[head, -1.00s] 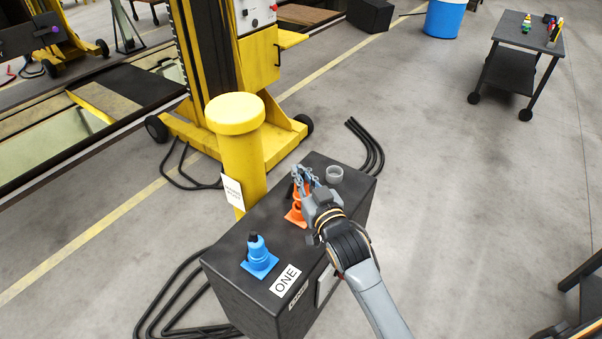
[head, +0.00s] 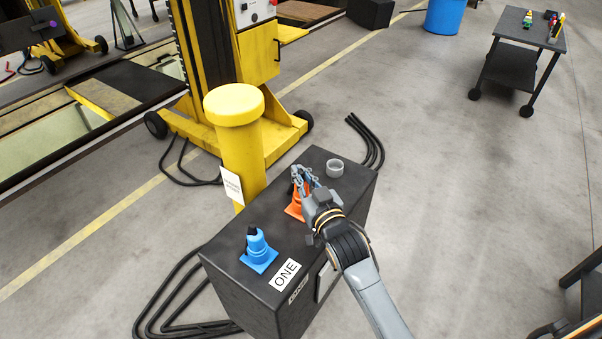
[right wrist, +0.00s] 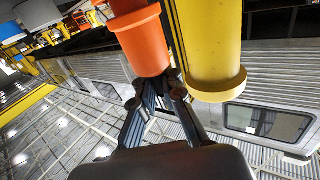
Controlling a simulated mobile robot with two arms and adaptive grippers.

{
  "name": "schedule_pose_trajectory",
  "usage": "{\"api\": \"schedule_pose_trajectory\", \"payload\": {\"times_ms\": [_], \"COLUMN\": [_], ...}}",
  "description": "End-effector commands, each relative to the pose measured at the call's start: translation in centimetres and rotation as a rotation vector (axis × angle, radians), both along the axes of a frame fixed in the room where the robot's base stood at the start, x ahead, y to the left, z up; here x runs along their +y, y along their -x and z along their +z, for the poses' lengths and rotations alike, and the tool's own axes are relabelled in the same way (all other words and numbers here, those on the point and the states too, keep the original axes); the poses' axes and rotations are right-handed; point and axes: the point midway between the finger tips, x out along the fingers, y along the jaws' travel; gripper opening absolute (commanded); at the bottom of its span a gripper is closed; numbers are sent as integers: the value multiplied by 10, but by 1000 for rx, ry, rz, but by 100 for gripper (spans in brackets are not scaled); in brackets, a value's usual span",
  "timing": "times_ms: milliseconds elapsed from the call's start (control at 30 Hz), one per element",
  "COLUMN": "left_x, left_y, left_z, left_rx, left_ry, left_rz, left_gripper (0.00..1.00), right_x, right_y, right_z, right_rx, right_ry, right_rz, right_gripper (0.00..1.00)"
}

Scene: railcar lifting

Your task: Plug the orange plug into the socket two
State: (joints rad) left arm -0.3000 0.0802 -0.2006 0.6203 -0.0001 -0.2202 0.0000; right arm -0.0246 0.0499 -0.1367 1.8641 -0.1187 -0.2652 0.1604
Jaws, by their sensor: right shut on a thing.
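My right gripper (head: 303,180) is shut on the orange plug (head: 301,190), above the black box (head: 335,203). Below the plug is an orange socket with a square base (head: 293,211) on the box top. Plug and socket look lined up and close together; I cannot tell how deep the plug sits. In the right wrist view the gripper fingers (right wrist: 158,97) are at an orange rimmed body (right wrist: 142,42). A blue plug stands in a blue socket (head: 258,254) beside the label ONE (head: 285,274). The label by the orange socket is hidden by my arm. My left gripper is out of view.
A yellow bollard (head: 240,150) stands just behind the box, close to my gripper in the right wrist view (right wrist: 208,50). A grey empty ring (head: 334,169) is on the box's far end. Black cables (head: 170,300) lie on the floor. A cart (head: 515,65) stands far right.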

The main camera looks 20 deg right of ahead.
Motion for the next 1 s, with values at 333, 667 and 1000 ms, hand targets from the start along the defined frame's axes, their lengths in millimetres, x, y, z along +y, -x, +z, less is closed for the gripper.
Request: {"api": "schedule_pose_trajectory", "payload": {"times_ms": [333,667,1000], "left_x": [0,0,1], "left_y": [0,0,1], "left_z": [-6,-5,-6], "left_rx": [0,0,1], "left_ry": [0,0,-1], "left_rz": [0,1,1], "left_gripper": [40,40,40], "right_x": [0,0,-2], "right_y": [0,0,22], "right_z": [-9,-8,-10], "right_rx": [-1,-1,2], "right_ry": [0,0,0], "right_rz": [0,0,0], "right_gripper": [0,36,36]}}
